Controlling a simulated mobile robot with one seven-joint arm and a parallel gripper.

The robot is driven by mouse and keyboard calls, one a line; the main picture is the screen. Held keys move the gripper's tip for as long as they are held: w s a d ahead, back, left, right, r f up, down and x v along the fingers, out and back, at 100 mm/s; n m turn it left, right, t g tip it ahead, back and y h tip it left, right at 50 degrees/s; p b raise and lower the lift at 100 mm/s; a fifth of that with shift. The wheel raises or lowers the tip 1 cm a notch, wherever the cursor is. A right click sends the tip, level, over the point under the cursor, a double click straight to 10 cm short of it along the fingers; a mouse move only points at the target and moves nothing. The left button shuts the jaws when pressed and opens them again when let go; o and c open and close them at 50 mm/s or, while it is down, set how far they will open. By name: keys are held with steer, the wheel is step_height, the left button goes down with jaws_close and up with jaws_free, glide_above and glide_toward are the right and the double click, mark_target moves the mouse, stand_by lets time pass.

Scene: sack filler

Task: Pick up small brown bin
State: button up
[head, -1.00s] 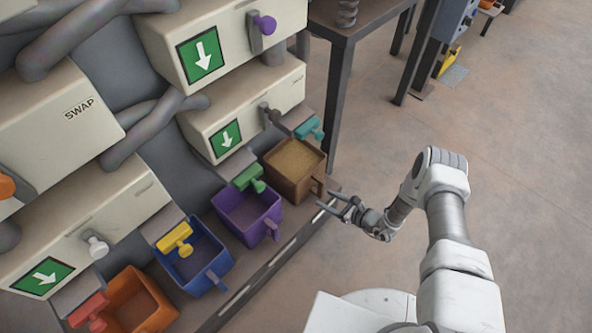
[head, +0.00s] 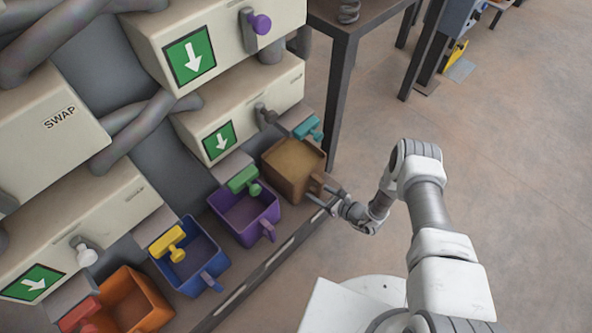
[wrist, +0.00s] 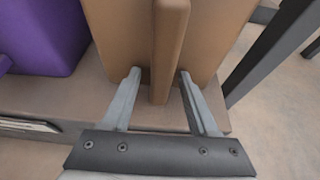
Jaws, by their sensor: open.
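The small brown bin (head: 291,165) stands at the right end of the row of bins, below a teal handle. It looks filled nearly to its rim with brown material. Its handle (head: 316,184) sticks out at the front. My gripper (head: 322,199) is open at the front of this bin. In the wrist view the bin's handle (wrist: 168,45) stands upright between the two open fingers of my gripper (wrist: 158,88), with a gap on each side. The fingertips reach close to the bin's front face; I cannot tell if they touch it.
Purple (head: 243,213), blue (head: 193,259) and orange (head: 128,300) bins stand to the left on the same ledge (head: 262,273). Cream machine housings (head: 245,118) overhang behind. A dark table leg (head: 338,105) stands just right of the brown bin.

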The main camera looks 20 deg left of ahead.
jaws_close()
steer(key=shift+r, duration=0.1)
stand_by(1.2)
